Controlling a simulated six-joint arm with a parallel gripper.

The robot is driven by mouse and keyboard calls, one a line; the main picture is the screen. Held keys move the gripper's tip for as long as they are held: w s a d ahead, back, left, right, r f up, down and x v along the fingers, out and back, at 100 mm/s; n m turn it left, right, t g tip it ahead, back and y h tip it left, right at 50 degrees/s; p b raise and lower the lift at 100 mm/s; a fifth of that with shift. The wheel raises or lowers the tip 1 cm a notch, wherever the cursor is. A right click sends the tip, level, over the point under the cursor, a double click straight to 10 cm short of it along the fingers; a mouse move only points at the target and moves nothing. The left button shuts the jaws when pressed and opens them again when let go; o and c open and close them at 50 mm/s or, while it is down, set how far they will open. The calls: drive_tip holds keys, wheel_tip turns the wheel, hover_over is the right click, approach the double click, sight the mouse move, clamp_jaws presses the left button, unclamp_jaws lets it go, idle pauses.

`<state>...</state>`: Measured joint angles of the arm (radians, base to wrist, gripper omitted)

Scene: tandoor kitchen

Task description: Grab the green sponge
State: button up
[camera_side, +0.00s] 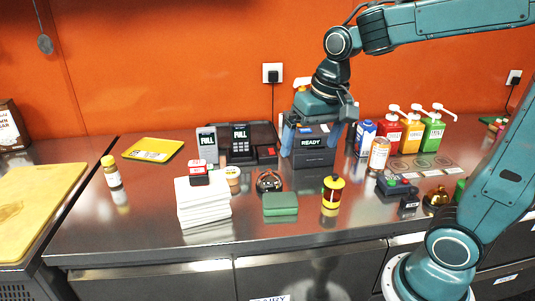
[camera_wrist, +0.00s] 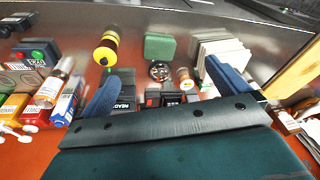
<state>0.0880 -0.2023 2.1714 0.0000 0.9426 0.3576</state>
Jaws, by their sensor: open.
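The green sponge (camera_side: 280,204) lies flat on the steel counter near its front edge, between a white stack and a yellow-and-red canister. It also shows in the wrist view (camera_wrist: 160,47) at the upper middle, beyond my fingertips. My gripper (camera_side: 318,138) points down over the back of the counter, in front of the orange wall, with its blue fingers spread on either side of the box marked READY. In the wrist view the two fingers (camera_wrist: 160,82) stand wide apart. My gripper is open and behind the sponge, not touching it.
Near the sponge are a white stack (camera_side: 204,203), a round metal-and-dark item (camera_side: 269,181) behind it and a yellow-and-red canister (camera_side: 332,193) to its right. The READY box (camera_side: 313,150) stands at the back. Bottles (camera_side: 411,133) crowd the back right. Counter at front left is clear.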

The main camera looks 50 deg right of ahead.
drive_tip(key=w+d+f+m+g, duration=0.2)
drive_tip(key=w+d+f+m, duration=0.2)
drive_tip(key=w+f, duration=0.4)
drive_tip(key=shift+w+g, duration=0.3)
drive_tip(key=shift+w, duration=0.75)
drive_tip(key=shift+f, duration=0.1)
hover_over(280, 199)
drive_tip(key=shift+f, duration=4.25)
drive_tip(key=shift+f, duration=0.1)
drive_tip(key=shift+f, duration=2.5)
drive_tip(key=c, duration=0.8)
